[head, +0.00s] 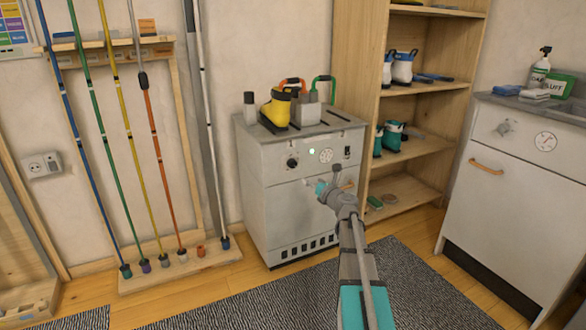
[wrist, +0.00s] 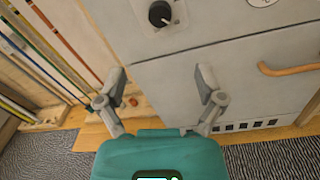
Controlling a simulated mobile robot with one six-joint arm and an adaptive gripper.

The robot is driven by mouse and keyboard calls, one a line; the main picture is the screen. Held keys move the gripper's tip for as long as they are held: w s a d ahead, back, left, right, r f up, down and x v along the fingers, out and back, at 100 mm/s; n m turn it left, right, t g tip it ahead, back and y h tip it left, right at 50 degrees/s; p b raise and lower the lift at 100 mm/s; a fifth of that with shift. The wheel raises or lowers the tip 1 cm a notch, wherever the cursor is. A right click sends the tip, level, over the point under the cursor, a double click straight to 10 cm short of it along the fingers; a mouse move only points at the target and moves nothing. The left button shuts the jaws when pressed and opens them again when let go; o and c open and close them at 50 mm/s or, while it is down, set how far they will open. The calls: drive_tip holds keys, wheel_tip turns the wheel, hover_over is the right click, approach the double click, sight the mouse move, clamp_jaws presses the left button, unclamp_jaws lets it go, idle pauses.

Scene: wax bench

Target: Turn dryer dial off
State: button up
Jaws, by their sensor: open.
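The dryer (head: 290,200) is a light grey cabinet against the wall, with a yellow boot and other items on top. Its black dial (head: 292,162) is at the left of the front panel, with a lit greenish lamp (head: 312,151) and a round gauge (head: 326,155) to its right. In the wrist view the dial (wrist: 160,14) shows at the top, with a pale pointer mark; its setting is hard to read. My gripper (head: 328,188) is in front of the dryer, lower right of the dial. In the wrist view my gripper (wrist: 161,84) is open and empty, below the dial and apart from it.
An orange door handle (wrist: 290,69) sticks out right of my gripper. A rack of coloured poles (head: 150,130) stands left of the dryer. A wooden shelf with boots (head: 430,88) and a sink cabinet (head: 500,180) stand right. A striped mat (head: 220,308) covers the floor in front.

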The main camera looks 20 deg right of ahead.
sight(293, 165)
drive_tip(key=shift+w, duration=0.1)
drive_tip(key=w, duration=0.4)
drive_tip(key=w+a, duration=0.1)
drive_tip(key=w, duration=0.8)
drive_tip(key=shift+w+a, duration=0.15)
drive_tip(key=shift+w, duration=0.1)
drive_tip(key=c, duration=1.1)
drive_tip(key=shift+a, duration=0.45)
drive_tip(key=shift+c, duration=0.3)
drive_tip(key=shift+d, duration=0.3)
drive_tip(key=shift+n, duration=0.3)
